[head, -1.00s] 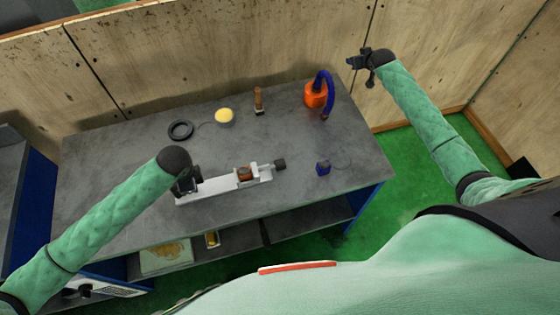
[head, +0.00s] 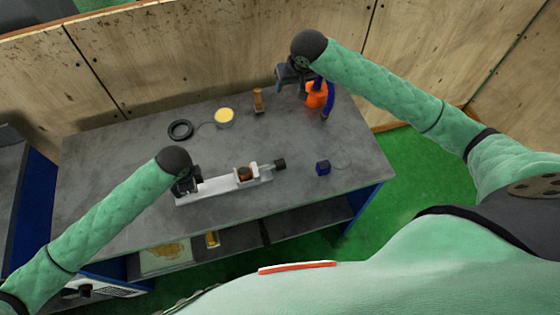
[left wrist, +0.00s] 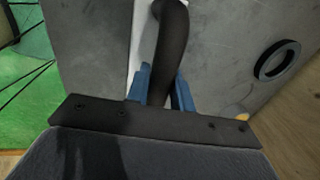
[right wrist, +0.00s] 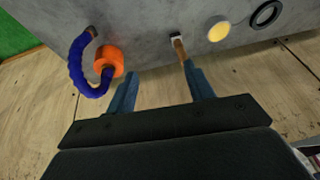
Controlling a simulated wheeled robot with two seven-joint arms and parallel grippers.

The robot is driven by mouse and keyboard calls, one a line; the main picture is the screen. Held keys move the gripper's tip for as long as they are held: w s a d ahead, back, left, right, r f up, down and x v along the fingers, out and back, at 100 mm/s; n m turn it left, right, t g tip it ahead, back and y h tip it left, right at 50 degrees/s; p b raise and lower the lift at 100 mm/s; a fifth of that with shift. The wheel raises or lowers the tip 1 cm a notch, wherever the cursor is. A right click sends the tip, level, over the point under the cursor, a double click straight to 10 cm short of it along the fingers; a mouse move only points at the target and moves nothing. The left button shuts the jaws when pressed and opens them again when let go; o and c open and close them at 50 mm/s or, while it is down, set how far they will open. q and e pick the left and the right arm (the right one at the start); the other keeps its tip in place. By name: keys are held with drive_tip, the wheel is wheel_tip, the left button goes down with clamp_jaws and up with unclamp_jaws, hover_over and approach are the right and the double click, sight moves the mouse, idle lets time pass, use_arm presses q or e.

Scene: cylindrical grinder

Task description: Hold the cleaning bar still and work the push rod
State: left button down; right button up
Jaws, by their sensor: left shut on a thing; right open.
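The cleaning bar (head: 217,185), a long pale bar, lies on the grey table. A copper-coloured part sits on it towards its right end. A black knob (head: 280,163) sticks out at that end, apparently the push rod's. My left gripper (head: 186,186) is at the bar's left end. In the left wrist view its blue fingers (left wrist: 162,88) are shut on a dark curved handle (left wrist: 170,35), with the pale bar partly hidden behind. My right gripper (head: 284,80) is open and empty near the table's back edge, away from the bar; its spread fingers show in the right wrist view (right wrist: 160,82).
An orange container with a blue hose (head: 314,98) stands close to my right gripper. A wooden-handled brush (head: 258,99), yellow-topped tin (head: 224,117) and black ring (head: 180,130) are along the back. A small blue block (head: 322,168) lies right of the knob. A wooden wall (head: 210,45) stands behind.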

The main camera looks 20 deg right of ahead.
drive_tip(key=s+a+f+g+h, duration=0.1)
drive_tip(key=s+a+f+g, duration=0.15)
drive_tip(key=s+f, duration=0.3)
drive_tip(key=s+a+f+g, duration=0.2)
drive_tip(key=s+a+f, duration=0.2)
drive_tip(key=s, duration=0.3)
drive_tip(key=f, duration=1.2)
drive_tip(key=shift+a, duration=0.2)
